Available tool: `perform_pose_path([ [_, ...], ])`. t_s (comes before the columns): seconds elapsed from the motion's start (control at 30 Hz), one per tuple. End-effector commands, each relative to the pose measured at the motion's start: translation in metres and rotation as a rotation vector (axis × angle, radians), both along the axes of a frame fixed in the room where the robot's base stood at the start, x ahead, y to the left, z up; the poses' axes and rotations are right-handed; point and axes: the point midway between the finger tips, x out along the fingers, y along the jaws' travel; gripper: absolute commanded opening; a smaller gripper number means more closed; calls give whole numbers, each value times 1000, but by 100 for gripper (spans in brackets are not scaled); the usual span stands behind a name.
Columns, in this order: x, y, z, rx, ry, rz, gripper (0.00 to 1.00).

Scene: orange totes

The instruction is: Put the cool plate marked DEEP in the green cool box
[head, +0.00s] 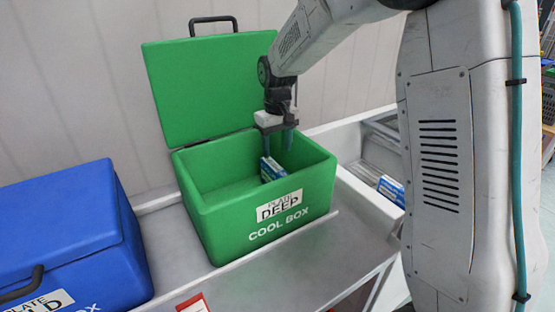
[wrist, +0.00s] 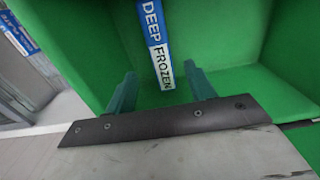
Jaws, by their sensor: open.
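The green cool box (head: 213,220) stands with its lid (head: 205,85) raised at the back. Its front carries a label reading PLATE DEEP and the words COOL BOX. The cool plate marked DEEP FROZEN (head: 272,168), blue and white, is inside the green box and stands on edge. In the wrist view the plate (wrist: 158,45) shows its DEEP FROZEN edge between the two teal fingers. My gripper (head: 278,142) is above the plate at the box opening, with its fingers open and gaps on both sides of the plate. The plate's lower part is hidden by the box wall.
A blue cool box (head: 70,225) with its lid closed stands at the left. A grey bin (head: 350,150) to the right of the green box holds another blue and white plate (head: 391,190). The shelf in front of the green box is clear.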

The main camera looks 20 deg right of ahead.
Motion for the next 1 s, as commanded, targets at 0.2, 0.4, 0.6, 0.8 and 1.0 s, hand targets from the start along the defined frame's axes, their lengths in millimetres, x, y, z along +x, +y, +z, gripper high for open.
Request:
perform_pose_path([
  [0.2,-1,0,11,0,1,0,54],
  [0.4,-26,-2,36,1,-13,-15,54],
  [0.6,-112,-8,89,2,-44,-60,54],
  [0.8,-211,-13,116,3,-71,-111,54],
  [1.0,-302,-16,114,6,-96,-160,54],
])
